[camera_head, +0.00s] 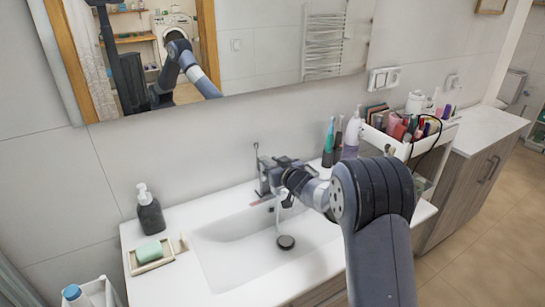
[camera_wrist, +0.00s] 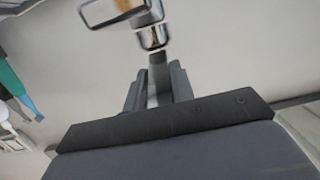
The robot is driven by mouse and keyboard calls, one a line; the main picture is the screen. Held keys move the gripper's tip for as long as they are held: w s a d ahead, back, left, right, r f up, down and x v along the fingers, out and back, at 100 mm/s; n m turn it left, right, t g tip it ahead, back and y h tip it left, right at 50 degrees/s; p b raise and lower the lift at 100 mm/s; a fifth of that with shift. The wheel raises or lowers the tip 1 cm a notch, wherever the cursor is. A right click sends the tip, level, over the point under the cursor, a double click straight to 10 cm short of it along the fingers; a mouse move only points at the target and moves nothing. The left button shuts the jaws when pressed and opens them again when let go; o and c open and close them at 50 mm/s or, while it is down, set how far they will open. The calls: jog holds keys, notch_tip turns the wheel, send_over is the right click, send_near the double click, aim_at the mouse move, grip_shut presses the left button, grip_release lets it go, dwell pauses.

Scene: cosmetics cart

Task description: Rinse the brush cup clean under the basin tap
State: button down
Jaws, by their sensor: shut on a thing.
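The chrome basin tap (camera_head: 265,176) stands at the back of the white basin (camera_head: 225,250). My gripper (camera_head: 284,168) is at the tap, in front of the mirror wall. In the wrist view my gripper (camera_wrist: 158,90) is shut on a narrow grey part that seems to belong to the tap; the shiny tap (camera_wrist: 153,37) shows just beyond the fingertips. A pale streak under the tap may be water; I cannot be sure. The dark drain plug (camera_head: 286,242) is in the basin floor. I cannot pick out the brush cup with certainty.
A dark soap bottle (camera_head: 149,210) and a soap dish (camera_head: 138,266) with green soap stand left of the basin. Toothbrushes (camera_head: 329,145) stand behind the basin's right side. A white cart (camera_head: 395,148) crowded with cosmetics stands at the right.

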jog(key=shift+w+r, duration=0.1)
jog(key=shift+r, duration=0.05)
jog(key=c, duration=1.2)
grip_release()
jog(key=shift+d, duration=0.1)
jog(key=b+v, duration=0.2)
jog(key=v, duration=0.8)
jog(key=shift+s+d, duration=0.2)
jog(key=shift+s, duration=0.1)
jog(key=shift+w+a, duration=0.1)
jog(key=p+x, duration=0.2)
jog(key=x, duration=0.8)
jog(key=shift+a, duration=0.15)
jog(key=shift+w+f+b, duration=0.2)
jog(key=shift+f+b, duration=0.05)
jog(key=shift+b, duration=0.1)
